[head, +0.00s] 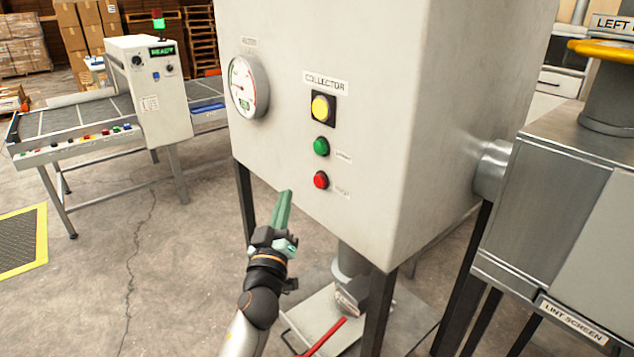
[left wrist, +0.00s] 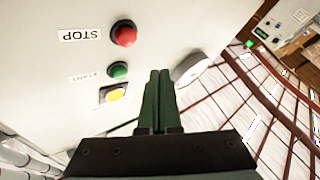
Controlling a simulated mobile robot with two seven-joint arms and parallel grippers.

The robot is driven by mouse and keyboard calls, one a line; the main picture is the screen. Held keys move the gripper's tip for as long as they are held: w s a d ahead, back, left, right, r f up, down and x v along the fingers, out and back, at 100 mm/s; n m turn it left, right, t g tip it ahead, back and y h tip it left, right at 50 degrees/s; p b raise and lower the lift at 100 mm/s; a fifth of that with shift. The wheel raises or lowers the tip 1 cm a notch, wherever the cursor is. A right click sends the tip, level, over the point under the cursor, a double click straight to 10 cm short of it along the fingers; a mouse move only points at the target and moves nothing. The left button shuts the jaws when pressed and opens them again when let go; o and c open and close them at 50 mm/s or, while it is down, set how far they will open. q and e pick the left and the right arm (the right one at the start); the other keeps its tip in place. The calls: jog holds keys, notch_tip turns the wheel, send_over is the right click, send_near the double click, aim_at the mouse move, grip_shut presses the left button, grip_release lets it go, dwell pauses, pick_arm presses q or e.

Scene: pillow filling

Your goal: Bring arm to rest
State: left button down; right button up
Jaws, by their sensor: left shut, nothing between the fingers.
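My left gripper (head: 281,212) is shut and empty in the head view, its green fingers pointing up beside the front of the white collector cabinet (head: 395,130). It stands below and left of the red button (head: 321,180) and the green button (head: 321,146); the yellow button (head: 322,108) is higher up. In the left wrist view my closed fingers (left wrist: 159,75) show in front of the cabinet face, apart from the red button (left wrist: 123,33), the green button (left wrist: 118,70) and the yellow button (left wrist: 115,95). My right gripper is not in view.
A round gauge (head: 248,87) is on the cabinet's left. A conveyor (head: 75,130) with a control box (head: 150,90) stands at the left back. A metal lint screen unit (head: 560,200) is at the right. A red handle (head: 328,336) lies low under the cabinet.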

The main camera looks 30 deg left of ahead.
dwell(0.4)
pick_arm(q)
jog(key=s+d+f+m+g+h, duration=0.2)
jog(key=s+d+f, duration=0.1)
jog(key=f, duration=0.4)
jog(key=s+d+f+m+g+h, duration=0.1)
jog(key=s+d+f+m+h, duration=0.15)
jog(key=f, duration=0.55)
jog(key=s+d+f+m+g+h, duration=0.2)
jog(key=s+d+f, duration=0.1)
jog(key=f, duration=0.4)
jog(key=s+d+f+m+g+h, duration=0.1)
jog(key=s+d+f+m+g, duration=0.1)
jog(key=s+f, duration=0.4)
jog(key=s+d+f+m+g+h+p, duration=0.1)
jog(key=s+d+f+m+g+h, duration=0.1)
jog(key=s+d+f, duration=0.5)
jog(key=s+m+g, duration=0.1)
jog(key=s+g, duration=0.1)
jog(key=s, duration=0.1)
jog(key=shift+s, duration=0.3)
